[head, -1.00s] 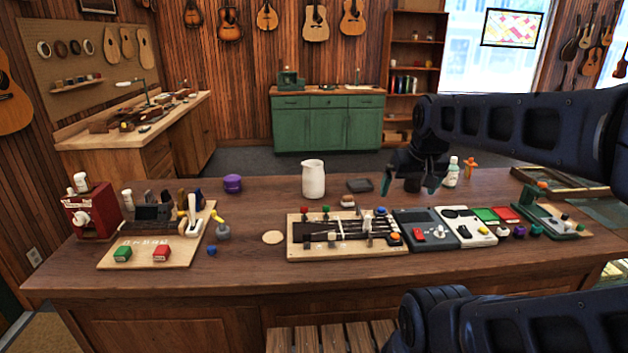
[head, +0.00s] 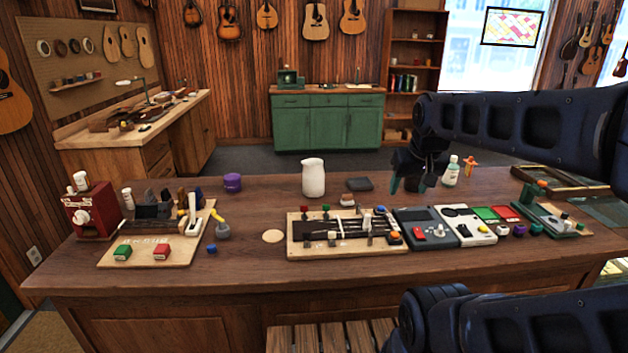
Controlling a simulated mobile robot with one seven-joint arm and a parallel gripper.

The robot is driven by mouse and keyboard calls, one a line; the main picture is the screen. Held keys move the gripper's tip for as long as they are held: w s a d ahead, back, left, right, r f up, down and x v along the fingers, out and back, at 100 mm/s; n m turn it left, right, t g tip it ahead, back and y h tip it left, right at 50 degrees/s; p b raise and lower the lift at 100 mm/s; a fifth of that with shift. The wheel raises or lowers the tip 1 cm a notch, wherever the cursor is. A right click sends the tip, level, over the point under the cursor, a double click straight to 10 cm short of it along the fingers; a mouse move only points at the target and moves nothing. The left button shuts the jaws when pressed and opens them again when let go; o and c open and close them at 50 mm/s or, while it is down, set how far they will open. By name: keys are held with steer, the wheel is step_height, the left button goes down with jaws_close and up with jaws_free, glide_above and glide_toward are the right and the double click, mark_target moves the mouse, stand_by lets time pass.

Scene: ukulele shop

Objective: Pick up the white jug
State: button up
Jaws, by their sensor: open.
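The white jug (head: 313,178) stands upright near the back edge of the wooden workbench (head: 262,205), left of my arm. My gripper (head: 413,186) hangs from the arm over the back right of the bench, fingers pointing down. It is open, well to the right of the jug and apart from it. A dark cup-like thing shows partly behind my fingers, so I cannot tell its full shape.
A dark flat block (head: 360,184) lies between jug and gripper. A wooden fret board jig (head: 340,249) is in front of the jug. A purple jar (head: 232,183) stands left of it. A white bottle (head: 451,172) and an orange figure (head: 471,166) stand right of my gripper.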

mark_target(314, 163)
steer(key=c, duration=0.4)
steer(key=shift+c, duration=0.2)
